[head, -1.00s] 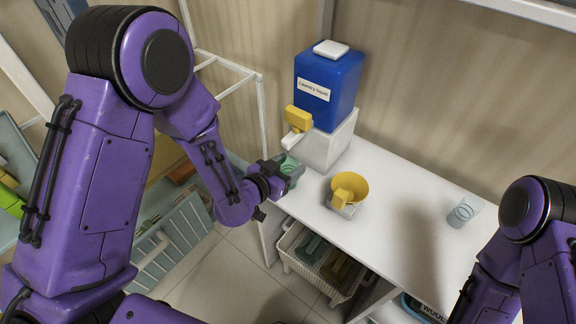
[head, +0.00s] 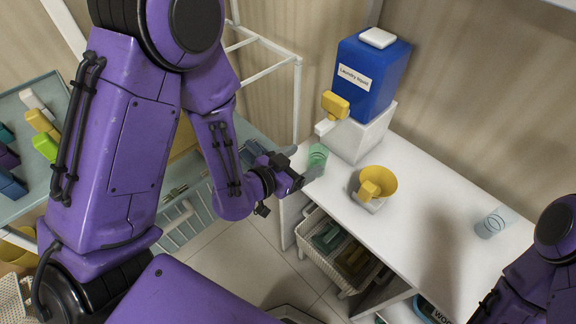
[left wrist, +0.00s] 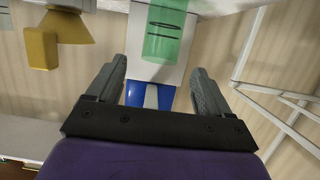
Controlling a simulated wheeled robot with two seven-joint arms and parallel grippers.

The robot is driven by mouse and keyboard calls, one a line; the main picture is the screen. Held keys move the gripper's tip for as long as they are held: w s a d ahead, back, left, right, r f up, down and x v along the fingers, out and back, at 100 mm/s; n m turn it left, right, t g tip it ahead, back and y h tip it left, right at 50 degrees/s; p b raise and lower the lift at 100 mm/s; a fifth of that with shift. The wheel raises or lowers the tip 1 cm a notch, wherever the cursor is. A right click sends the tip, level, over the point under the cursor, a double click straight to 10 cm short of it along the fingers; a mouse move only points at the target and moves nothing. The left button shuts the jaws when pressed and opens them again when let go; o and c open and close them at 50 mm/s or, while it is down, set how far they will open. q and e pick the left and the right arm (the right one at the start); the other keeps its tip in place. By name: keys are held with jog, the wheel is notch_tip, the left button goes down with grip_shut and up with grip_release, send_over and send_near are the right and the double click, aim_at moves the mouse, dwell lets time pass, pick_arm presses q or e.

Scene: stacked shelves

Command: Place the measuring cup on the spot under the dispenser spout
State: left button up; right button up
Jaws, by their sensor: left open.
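The green see-through measuring cup (head: 317,157) stands upright on the white table below the white spout (head: 325,127) of the blue laundry liquid dispenser (head: 370,78). The cup also shows in the left wrist view (left wrist: 166,38), with dark marks on its side. My left gripper (head: 303,165) is open and empty, just left of and in front of the cup. In the left wrist view its fingertips (left wrist: 158,68) stop short of the cup, with a gap between. The surface right under the cup is hidden. My right arm shows at the right edge; its gripper is out of view.
A yellow cup (head: 379,181) with a handle sits on a small white base right of the dispenser. A clear marked cup (head: 493,222) stands farther right. A white basket (head: 338,262) is below the table. The table's middle is clear.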

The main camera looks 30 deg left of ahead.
pick_arm(q)
jog(key=p+v, duration=0.5)
jog(key=p, duration=0.1)
jog(key=shift+s+r, duration=0.1)
jog(key=shift+s, duration=0.05)
pick_arm(e)
notch_tip(320, 180, up, 8)
pick_arm(q)
jog(key=s+a+f+n+g+y, duration=0.4)
jog(key=s+a+f+n+g, duration=0.1)
jog(key=s+f, duration=0.4)
jog(key=s+a+f+n+g+y, duration=0.4)
jog(key=s+a+f+n+g, duration=0.1)
jog(key=s+f, duration=0.4)
jog(key=shift+s+a+n+y, duration=0.35)
jog(key=shift+a+n, duration=0.15)
jog(key=shift+a, duration=0.2)
